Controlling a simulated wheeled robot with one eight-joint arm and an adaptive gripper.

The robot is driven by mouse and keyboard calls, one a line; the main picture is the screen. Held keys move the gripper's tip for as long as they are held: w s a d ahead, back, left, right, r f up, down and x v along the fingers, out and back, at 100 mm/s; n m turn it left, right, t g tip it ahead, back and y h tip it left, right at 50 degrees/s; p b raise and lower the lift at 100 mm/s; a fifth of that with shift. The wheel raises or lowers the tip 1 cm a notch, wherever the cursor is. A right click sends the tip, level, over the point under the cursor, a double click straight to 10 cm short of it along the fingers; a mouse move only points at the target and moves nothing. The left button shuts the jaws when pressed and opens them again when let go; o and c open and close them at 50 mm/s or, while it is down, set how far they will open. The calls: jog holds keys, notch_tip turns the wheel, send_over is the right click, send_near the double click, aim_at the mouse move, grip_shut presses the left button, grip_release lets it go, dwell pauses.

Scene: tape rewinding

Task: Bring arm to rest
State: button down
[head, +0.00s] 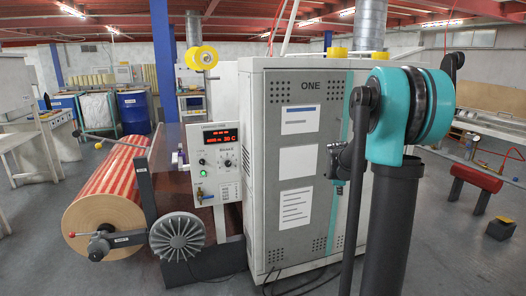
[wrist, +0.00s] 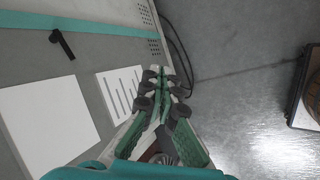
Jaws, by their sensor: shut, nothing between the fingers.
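My arm (head: 410,110) stands at the right of the head view, with its teal joint high and its dark links running down. My gripper (wrist: 160,75) shows in the wrist view with its green-lined fingers closed together and nothing between them. In the head view, the end of the arm is partly hidden behind a dark link, in front of the grey cabinet (head: 265,175). The cabinet also shows in the wrist view (wrist: 35,60), beside and beyond the fingers; I cannot tell the exact gap.
A red-striped roll (head: 105,210) sits on the rewinding machine at the left, by a control panel (head: 215,165) and grey handwheel (head: 178,238). Black cables (head: 290,278) lie at the cabinet's foot. A red bench (head: 474,190) stands at the right. Open floor (head: 450,265) lies at front right.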

jog(key=s+a+f+m+y, duration=0.1)
jog(key=s+a+f+m, duration=0.2)
jog(key=s, duration=0.8)
jog(key=s+a+f+m+y, duration=0.1)
jog(key=s+a+f+m, duration=0.2)
jog(key=s, duration=0.9)
jog(key=s+a+f+m+g+y, duration=0.1)
jog(key=s+a+f+m, duration=0.3)
jog(key=s+a+m, duration=0.3)
jog(key=s+m, duration=0.1)
jog(key=s, duration=0.3)
jog(key=shift+s, duration=0.3)
jog(key=c, duration=2.2)
grip_release()
